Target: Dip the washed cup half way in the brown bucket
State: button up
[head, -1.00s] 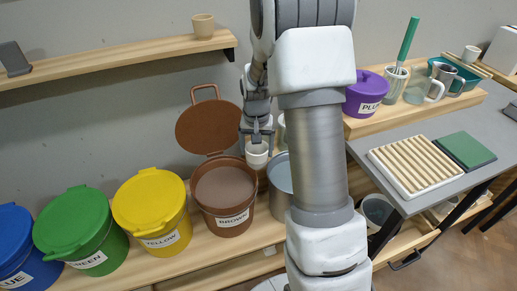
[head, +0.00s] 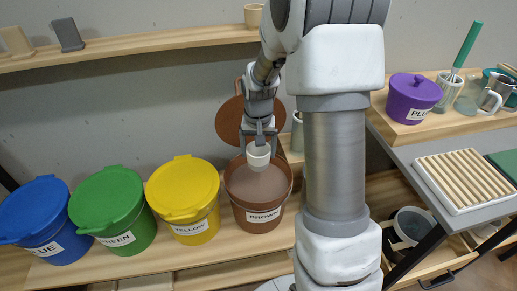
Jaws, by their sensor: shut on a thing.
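The brown bucket (head: 262,218) stands on the low wooden shelf, labelled BROWN, with its brown lid (head: 230,122) swung up behind it. Brown glaze (head: 255,188) shows inside. My gripper (head: 259,138) points down over the bucket and is shut on a small white cup (head: 258,156). The cup is upright and appears over the bucket's mouth, in front of the back rim. I cannot tell whether its bottom touches the glaze. Whether the cup is washed does not show.
The lidded yellow (head: 184,200), green (head: 112,208) and blue (head: 45,220) buckets stand in a row to the left. A purple pot (head: 411,98) sits on the raised board at right. A ribbed rack (head: 464,180) lies on the grey table. An upper shelf (head: 130,46) runs along the wall.

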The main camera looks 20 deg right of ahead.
jog(key=shift+f+b, duration=2.25)
jog(key=shift+f, duration=1.2)
jog(key=shift+f, duration=0.1)
jog(key=shift+f+b, duration=1.35)
jog(key=shift+f, duration=0.6)
jog(key=shift+f, duration=0.3)
notch_tip(320, 180, up, 7)
jog(key=p, duration=0.5)
jog(key=shift+f, duration=0.2)
jog(key=shift+r, duration=0.1)
jog(key=shift+r+p, duration=2.1)
jog(key=shift+r, duration=0.6)
